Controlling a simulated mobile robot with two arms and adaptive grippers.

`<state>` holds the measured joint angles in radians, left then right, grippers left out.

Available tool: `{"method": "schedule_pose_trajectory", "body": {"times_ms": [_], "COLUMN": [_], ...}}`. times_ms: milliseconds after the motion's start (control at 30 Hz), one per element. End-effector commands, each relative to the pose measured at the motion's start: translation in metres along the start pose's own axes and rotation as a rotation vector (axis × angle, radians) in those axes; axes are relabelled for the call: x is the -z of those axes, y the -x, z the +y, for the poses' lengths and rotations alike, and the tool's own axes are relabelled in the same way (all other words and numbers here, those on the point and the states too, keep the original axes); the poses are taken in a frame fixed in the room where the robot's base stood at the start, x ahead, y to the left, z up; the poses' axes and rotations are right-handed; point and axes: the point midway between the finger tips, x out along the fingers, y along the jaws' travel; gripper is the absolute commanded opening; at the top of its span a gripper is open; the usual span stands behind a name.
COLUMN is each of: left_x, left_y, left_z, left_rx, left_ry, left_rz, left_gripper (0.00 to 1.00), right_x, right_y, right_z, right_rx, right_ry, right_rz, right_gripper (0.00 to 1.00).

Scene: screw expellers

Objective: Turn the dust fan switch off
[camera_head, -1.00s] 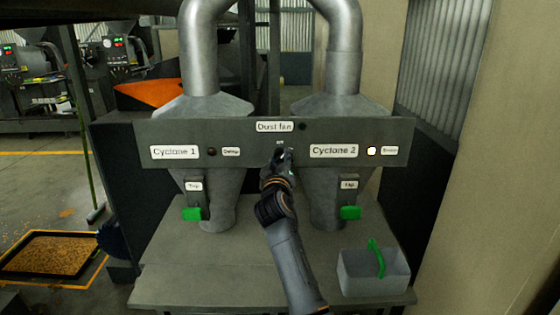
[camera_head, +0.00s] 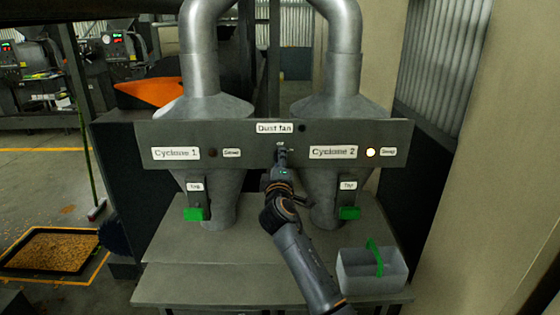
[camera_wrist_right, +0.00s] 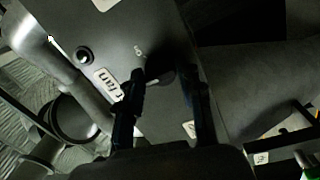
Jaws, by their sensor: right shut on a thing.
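The dust fan switch (camera_wrist_right: 160,75) is a dark knob on the grey panel (camera_head: 230,135), under the "Dust fan" label (camera_head: 274,128). In the head view my right gripper (camera_head: 281,156) reaches up to the panel there and mostly hides the switch. In the right wrist view the two dark fingers of my right gripper (camera_wrist_right: 162,100) stand either side of the knob, shut on it. The knob's exact angle cannot be told. A dark round lamp (camera_head: 302,128) sits right of the label and looks unlit. My left gripper is not in view.
Cyclone 1 (camera_head: 208,105) and Cyclone 2 (camera_head: 333,105) flank the switch, with green trap handles (camera_head: 193,214) (camera_head: 349,213) below. Cyclone 2's lamp (camera_head: 371,152) glows. A grey bin (camera_head: 365,279) with a green handle stands on the table (camera_head: 205,276) at the right.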

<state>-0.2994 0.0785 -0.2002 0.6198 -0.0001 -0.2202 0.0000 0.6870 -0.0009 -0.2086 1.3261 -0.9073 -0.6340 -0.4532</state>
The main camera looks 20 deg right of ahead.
Motion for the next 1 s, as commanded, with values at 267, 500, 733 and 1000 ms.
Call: {"method": "schedule_pose_trajectory", "body": {"times_ms": [267, 500, 733, 1000], "left_x": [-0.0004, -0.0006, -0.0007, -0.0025], "left_y": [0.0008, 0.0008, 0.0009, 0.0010], "left_z": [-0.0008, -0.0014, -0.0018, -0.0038], "left_rx": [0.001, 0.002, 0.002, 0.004], "left_ry": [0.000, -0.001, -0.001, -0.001], "left_rz": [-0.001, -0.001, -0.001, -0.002], "left_gripper": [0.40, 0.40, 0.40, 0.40], "right_x": [-0.0024, -0.0025, -0.0016, -0.0005], "right_y": [-0.0005, -0.0005, -0.0003, 0.0029], "right_z": [-0.0020, -0.0019, -0.0011, -0.0006], "right_rx": [0.003, 0.003, 0.001, 0.000], "right_ry": [0.024, 0.023, 0.022, 0.020], "right_rz": [-0.003, -0.003, -0.001, 0.001], "right_gripper": [0.05, 0.05, 0.59, 0.59]}}
